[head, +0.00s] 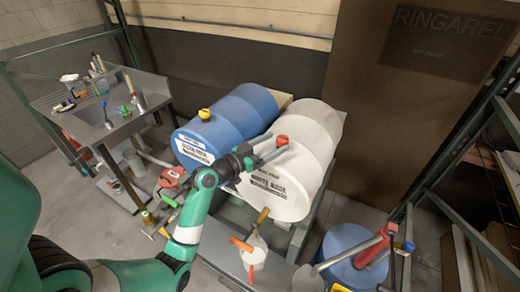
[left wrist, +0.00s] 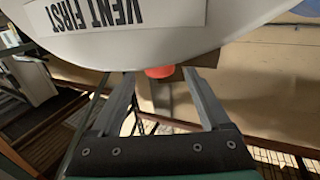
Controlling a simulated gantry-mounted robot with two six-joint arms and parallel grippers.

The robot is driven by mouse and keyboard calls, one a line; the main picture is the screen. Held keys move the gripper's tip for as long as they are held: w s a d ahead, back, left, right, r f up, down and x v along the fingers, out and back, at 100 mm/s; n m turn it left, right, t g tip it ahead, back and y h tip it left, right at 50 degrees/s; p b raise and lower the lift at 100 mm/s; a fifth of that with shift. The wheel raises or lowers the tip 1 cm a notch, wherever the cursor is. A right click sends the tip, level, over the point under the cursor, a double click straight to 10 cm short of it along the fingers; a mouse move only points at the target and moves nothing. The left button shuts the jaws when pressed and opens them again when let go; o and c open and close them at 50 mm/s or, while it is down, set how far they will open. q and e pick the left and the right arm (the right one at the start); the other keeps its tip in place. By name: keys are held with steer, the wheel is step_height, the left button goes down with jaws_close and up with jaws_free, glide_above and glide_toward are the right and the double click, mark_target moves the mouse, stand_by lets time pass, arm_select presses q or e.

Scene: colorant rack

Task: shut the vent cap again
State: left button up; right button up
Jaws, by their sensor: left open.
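A white drum (head: 293,170) lies on its side on a stand, its labelled end toward me. A red cap (head: 282,140) sits at the upper edge of that end. In the left wrist view, the red cap (left wrist: 160,72) shows beyond the white drum's end (left wrist: 110,48). My left gripper (head: 268,149) is open and close to the red cap. In the left wrist view, the left gripper (left wrist: 160,78) has its fingers on either side of the cap, with gaps visible; contact cannot be told. Whether the cap is seated is hidden. My right gripper is not seen.
A blue drum (head: 237,118) with a yellow cap (head: 204,114) lies left of the white one. A blue barrel (head: 352,262) stands lower right. A metal workbench (head: 125,127) is at left.

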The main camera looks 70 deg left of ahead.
arm_select(q)
steer(key=v, duration=0.7)
steer(key=shift+s+p, duration=0.25)
steer(key=shift+p, duration=0.05)
steer(key=shift+d, duration=0.15)
